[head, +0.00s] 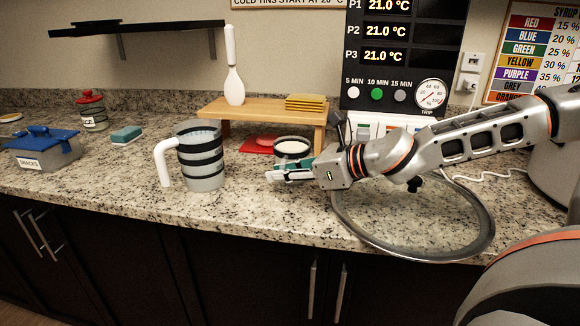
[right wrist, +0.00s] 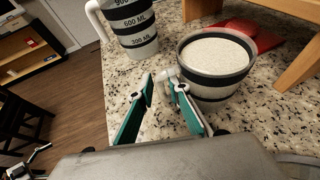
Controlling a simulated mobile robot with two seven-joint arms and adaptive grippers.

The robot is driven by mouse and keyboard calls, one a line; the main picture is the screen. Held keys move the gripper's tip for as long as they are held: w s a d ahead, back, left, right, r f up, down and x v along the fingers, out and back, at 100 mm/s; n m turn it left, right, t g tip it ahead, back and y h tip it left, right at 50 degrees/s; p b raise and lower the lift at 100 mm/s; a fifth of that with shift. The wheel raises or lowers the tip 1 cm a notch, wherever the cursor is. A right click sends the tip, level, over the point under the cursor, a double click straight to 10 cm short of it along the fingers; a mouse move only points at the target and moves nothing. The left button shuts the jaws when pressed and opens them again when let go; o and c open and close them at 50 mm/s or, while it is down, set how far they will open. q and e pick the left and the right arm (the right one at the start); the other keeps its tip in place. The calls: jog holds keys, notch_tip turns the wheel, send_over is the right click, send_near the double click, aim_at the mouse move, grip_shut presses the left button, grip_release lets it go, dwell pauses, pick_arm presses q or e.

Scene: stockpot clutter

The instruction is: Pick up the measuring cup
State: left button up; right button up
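A small measuring cup (head: 291,156) with dark bands and white contents stands on the counter by the wooden stand. My right gripper (head: 276,173) is in front of the small cup. Contact is unclear.
A red mat (head: 254,148) lies by the cup. A clear round lid (head: 413,225) lies under my right arm at the counter edge.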

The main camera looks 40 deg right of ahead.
grip_shut()
jog(key=shift+r, duration=0.1)
